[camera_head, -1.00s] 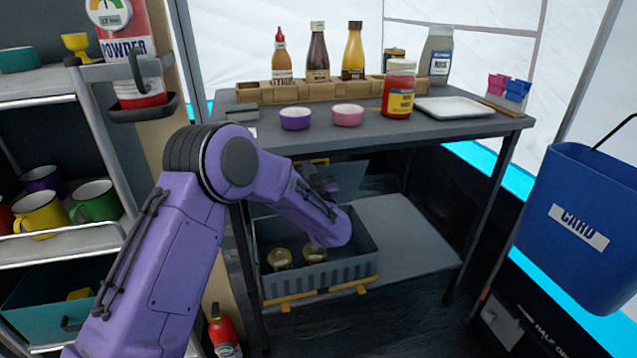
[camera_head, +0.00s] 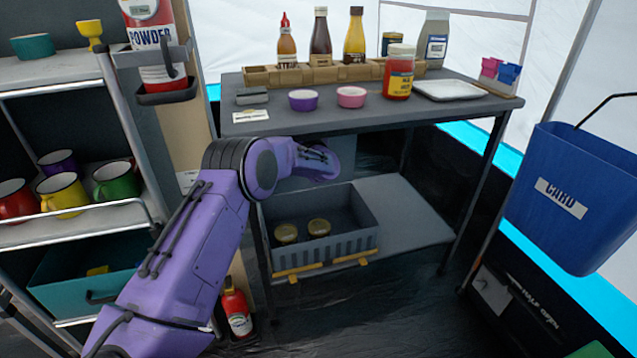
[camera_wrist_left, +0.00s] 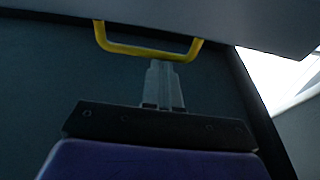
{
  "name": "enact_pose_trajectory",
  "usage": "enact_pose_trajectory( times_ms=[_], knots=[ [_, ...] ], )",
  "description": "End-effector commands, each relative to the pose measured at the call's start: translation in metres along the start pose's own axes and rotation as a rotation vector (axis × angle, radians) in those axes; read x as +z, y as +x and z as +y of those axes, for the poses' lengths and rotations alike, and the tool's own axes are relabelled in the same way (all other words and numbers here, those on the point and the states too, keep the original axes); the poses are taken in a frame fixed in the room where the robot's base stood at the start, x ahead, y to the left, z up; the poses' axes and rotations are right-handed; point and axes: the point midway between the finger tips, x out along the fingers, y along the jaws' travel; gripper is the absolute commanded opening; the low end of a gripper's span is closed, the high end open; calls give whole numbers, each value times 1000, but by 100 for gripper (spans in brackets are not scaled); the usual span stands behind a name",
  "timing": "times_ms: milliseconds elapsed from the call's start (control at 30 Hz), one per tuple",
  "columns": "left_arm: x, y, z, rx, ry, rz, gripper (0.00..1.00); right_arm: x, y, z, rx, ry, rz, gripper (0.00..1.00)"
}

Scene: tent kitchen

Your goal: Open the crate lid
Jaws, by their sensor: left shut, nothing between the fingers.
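The grey crate (camera_head: 362,238) stands on the lower shelf under the table. Its top is open and two gold-lidded jars (camera_head: 286,233) show inside. The lid (camera_head: 352,160) stands raised at the crate's back, partly hidden by my left arm and the tabletop. In the left wrist view a dark panel that looks like the lid (camera_wrist_left: 60,75) fills the background, with a yellow handle (camera_wrist_left: 150,48) near its upper edge. My left gripper (camera_wrist_left: 162,68) is shut and empty, pointing at this panel just below the handle; contact cannot be told. In the head view the fingers are hidden.
The tabletop (camera_head: 440,116) is low above my left arm and holds bottles, bowls and a tray. The lower shelf (camera_head: 405,220) is clear right of the crate. A mug rack (camera_head: 70,225) stands left, a blue bin (camera_head: 560,200) right.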

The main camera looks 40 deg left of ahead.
Motion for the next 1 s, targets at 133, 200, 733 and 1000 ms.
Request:
enact_pose_trajectory(
  times_ms=[133,200,733,1000],
  knots=[
    [0,1,4,4,-1,0,0,0,0,0,0,0,0,98],
    [0,1,5,5,-1,0,0,0,0,0,0,0,0,98],
    [-4,-40,5,8,2,-2,0,-6,-14,1,0,0,0,98],
    [-2,-95,4,6,0,0,0,-10,-24,2,0,0,0,98]
  ],
)
